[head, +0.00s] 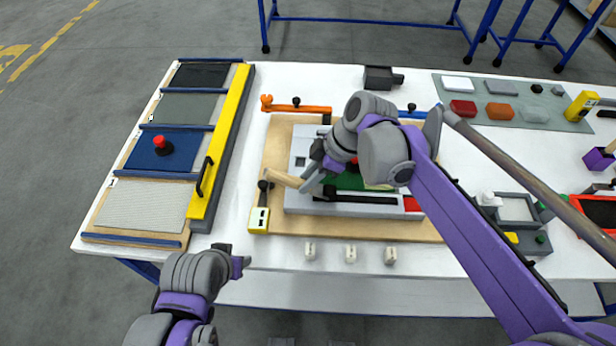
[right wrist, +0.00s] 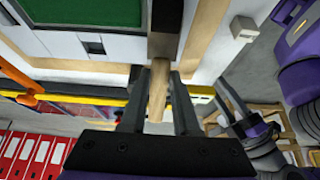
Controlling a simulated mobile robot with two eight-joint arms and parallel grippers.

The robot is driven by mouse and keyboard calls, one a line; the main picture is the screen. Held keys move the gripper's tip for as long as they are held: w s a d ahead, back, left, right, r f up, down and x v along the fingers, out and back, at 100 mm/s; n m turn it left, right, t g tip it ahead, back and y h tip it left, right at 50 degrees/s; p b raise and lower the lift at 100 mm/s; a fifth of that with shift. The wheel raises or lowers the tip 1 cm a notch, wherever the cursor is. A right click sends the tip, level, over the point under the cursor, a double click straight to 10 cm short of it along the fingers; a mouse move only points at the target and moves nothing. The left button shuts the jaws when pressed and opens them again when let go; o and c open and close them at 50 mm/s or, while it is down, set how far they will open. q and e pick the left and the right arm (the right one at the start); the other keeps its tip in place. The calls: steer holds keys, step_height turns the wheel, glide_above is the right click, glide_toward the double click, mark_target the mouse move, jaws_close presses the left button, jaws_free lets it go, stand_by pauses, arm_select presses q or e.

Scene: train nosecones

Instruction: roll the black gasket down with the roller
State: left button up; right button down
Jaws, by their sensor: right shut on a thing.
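My right gripper (head: 308,183) is shut on the pale wooden handle of the roller (head: 283,178), above the left part of the grey fixture (head: 298,198). In the right wrist view the handle (right wrist: 158,88) sits between the two fingers (right wrist: 158,90). A black strip (head: 358,199), apparently the gasket, lies along the near side of the fixture. A dark band also runs beyond the handle in the right wrist view (right wrist: 166,22); I cannot tell whether it is gasket or roller. The roller's head is not clearly visible.
The fixture stands on a wooden board (head: 277,140). A yellow device (head: 259,218) stands at its left. Several small white blocks (head: 351,254) line the front. Left is a rack of mats with a yellow bar (head: 220,140). An orange tool (head: 297,108) lies behind.

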mark_target(328, 189)
arm_select(q)
steer(key=shift+r, duration=0.1)
arm_select(e)
steer(key=shift+d, duration=0.2)
steer(key=shift+d, duration=0.5)
arm_select(q)
steer(key=shift+r, duration=0.1)
arm_select(e)
steer(key=shift+d, duration=0.35)
arm_select(q)
steer(key=shift+r, duration=0.1)
stand_by(1.1)
arm_select(e)
steer(key=shift+d, duration=0.1)
arm_select(q)
steer(key=shift+w+r+p, duration=0.1)
steer(key=shift+p, duration=0.2)
arm_select(e)
steer(key=shift+d, duration=0.9)
arm_select(q)
steer(key=shift+r, duration=0.1)
arm_select(e)
steer(key=shift+d, duration=0.25)
stand_by(0.9)
arm_select(q)
steer(key=shift+r, duration=0.1)
arm_select(e)
steer(key=shift+d, duration=0.9)
